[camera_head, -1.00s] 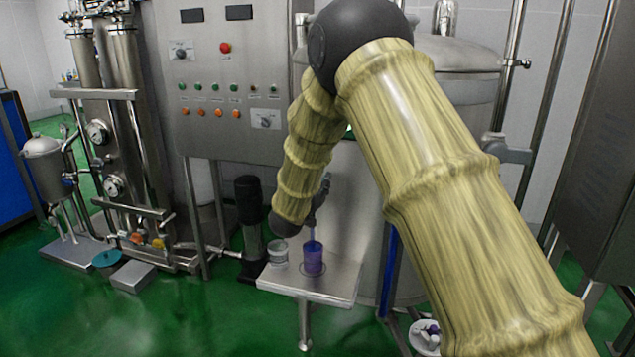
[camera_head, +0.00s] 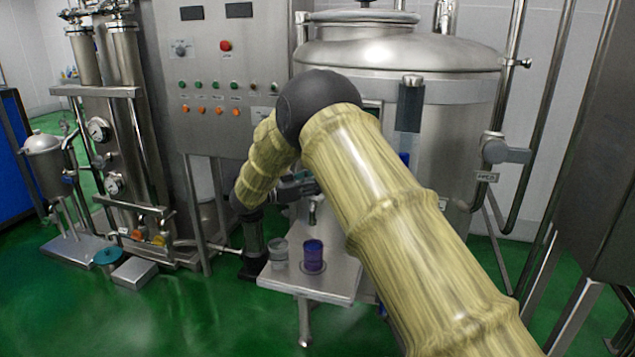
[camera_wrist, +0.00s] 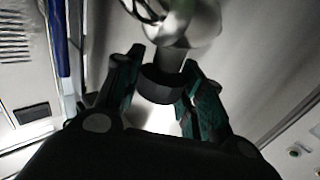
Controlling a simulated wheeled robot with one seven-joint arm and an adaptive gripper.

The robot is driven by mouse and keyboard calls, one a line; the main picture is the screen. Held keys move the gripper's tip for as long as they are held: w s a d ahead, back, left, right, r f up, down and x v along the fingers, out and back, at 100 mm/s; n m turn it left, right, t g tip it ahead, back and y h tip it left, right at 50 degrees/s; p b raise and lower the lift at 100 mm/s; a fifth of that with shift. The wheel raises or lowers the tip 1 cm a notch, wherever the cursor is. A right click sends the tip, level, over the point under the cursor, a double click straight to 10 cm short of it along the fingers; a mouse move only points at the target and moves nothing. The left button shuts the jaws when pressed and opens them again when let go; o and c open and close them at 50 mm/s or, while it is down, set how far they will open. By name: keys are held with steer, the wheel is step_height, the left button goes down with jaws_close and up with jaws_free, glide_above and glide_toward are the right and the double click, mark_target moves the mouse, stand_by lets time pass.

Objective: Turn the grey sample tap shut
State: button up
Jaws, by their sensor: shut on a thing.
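The grey sample tap shows in the wrist view as a dark grey cylindrical handle (camera_wrist: 162,84) on a shiny metal body (camera_wrist: 188,22). My gripper (camera_wrist: 164,62) has one finger on each side of the handle and is shut on it. In the head view my gripper (camera_head: 300,188) reaches in from the left at the tank front, and the metal spout (camera_head: 313,211) shows below it. My arm hides part of the tank front. The handle's exact turn angle is hard to tell.
A clear cup (camera_head: 279,252) stands left of the purple cup on a small metal shelf (camera_head: 335,284). The steel tank (camera_head: 460,110) is behind. A control panel (camera_head: 225,90) with buttons is at the upper left. Pipes and a cabinet (camera_head: 600,170) stand at the right.

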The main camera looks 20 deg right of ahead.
steer(key=shift+d+r+m+g, duration=0.1)
steer(key=shift+m+g, duration=0.2)
steer(key=shift+g, duration=0.1)
steer(key=o, duration=1)
steer(key=a, duration=0.4)
steer(key=s+a, duration=0.1)
steer(key=a, duration=0.3)
steer(key=s+a, duration=0.1)
steer(key=a, duration=0.2)
steer(key=shift+a, duration=0.4)
